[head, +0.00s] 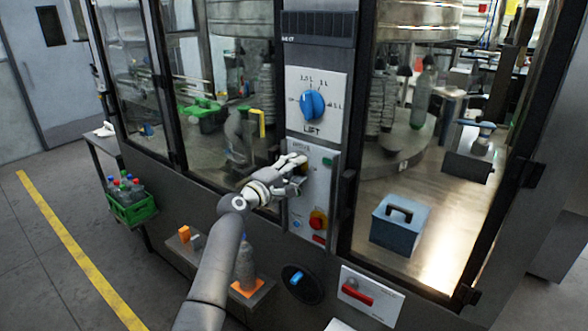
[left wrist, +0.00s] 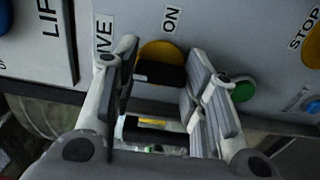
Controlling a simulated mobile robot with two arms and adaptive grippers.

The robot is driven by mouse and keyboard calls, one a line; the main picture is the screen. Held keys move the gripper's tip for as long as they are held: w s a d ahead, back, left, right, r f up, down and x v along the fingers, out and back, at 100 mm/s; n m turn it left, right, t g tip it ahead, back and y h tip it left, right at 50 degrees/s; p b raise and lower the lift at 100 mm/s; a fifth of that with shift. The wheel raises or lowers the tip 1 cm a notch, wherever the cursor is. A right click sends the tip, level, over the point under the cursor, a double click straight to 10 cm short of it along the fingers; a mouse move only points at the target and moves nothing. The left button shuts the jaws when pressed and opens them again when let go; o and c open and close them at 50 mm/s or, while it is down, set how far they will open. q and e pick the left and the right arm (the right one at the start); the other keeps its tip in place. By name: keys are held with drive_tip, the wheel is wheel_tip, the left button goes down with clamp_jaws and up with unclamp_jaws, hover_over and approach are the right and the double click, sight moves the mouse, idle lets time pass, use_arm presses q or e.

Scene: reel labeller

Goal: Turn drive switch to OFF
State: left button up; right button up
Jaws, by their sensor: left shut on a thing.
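The drive switch has a yellow round base and a black handle (left wrist: 158,73) in the left wrist view. The word ON stands above it there, and a partly covered label ending in "IVE" is at its left. The handle lies crosswise between the fingers of my left gripper (left wrist: 161,62), which is shut on it. In the head view my left gripper (head: 297,164) is at the upper part of the grey control panel (head: 318,190) and covers most of the switch. My right gripper is not in view.
A blue LIFT knob (head: 312,104) is above the panel. A green button (head: 327,161) sits close right of my gripper, and a red stop button on yellow (head: 318,220) is below. Glass doors flank the column. A blue box (head: 399,223) stands inside at right.

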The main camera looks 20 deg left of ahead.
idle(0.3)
use_arm(q)
drive_tip(key=o, duration=0.7)
drive_tip(key=shift+o, duration=0.2)
drive_tip(key=shift+a, duration=0.1)
drive_tip(key=v, duration=1.2)
